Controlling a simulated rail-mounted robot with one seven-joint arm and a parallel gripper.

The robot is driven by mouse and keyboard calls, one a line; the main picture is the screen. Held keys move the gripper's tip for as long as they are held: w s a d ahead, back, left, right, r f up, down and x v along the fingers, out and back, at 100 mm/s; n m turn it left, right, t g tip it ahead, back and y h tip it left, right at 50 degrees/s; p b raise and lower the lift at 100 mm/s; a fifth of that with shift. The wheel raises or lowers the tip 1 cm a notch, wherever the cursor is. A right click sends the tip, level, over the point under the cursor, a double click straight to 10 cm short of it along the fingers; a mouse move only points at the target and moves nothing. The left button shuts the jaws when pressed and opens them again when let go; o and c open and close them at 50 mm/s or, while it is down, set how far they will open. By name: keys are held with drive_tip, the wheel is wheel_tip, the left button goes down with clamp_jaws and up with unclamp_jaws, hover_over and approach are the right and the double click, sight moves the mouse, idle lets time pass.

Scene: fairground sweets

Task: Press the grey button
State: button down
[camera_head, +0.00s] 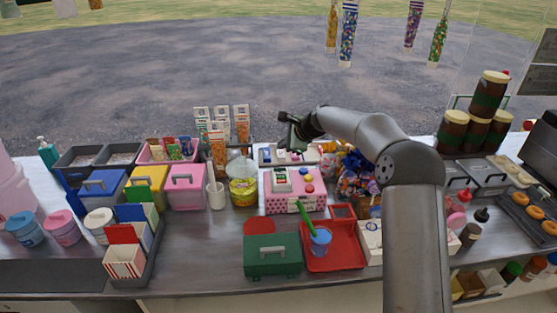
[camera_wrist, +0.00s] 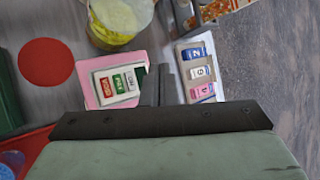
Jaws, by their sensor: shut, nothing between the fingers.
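I cannot pick out a grey button in either view; part of the box top is hidden by my gripper in the wrist view. My gripper (camera_head: 288,142) is shut and empty, above and behind the pink box, over a pale tray (camera_head: 266,158) of numbered blocks (camera_wrist: 198,72).
A yellow tub (camera_head: 243,190) stands left of the pink box. Wrapped sweets (camera_head: 357,180) lie to the right. Bare counter shows left of the green box.

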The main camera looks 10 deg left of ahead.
drive_tip(key=shift+w+f+m, duration=0.1)
drive_tip(key=shift+w+m, duration=0.2)
drive_tip(key=shift+w, duration=0.05)
drive_tip(key=b, duration=0.6)
approach(276, 172)
drive_tip(key=w+a+f, duration=0.2)
drive_tip(key=w+a, duration=0.1)
drive_tip(key=shift+w+a+f, duration=0.1)
drive_tip(key=shift+w+f, duration=0.1)
drive_tip(key=shift+f, duration=0.1)
drive_tip(key=shift+f, duration=0.1)
idle(1.4)
drive_tip(key=shift+f+b, duration=0.3)
drive_tip(key=shift+f, duration=0.05)
drive_tip(key=shift+f, duration=0.35)
idle(0.6)
drive_tip(key=shift+r+p, duration=0.45)
drive_tip(key=shift+r, duration=0.35)
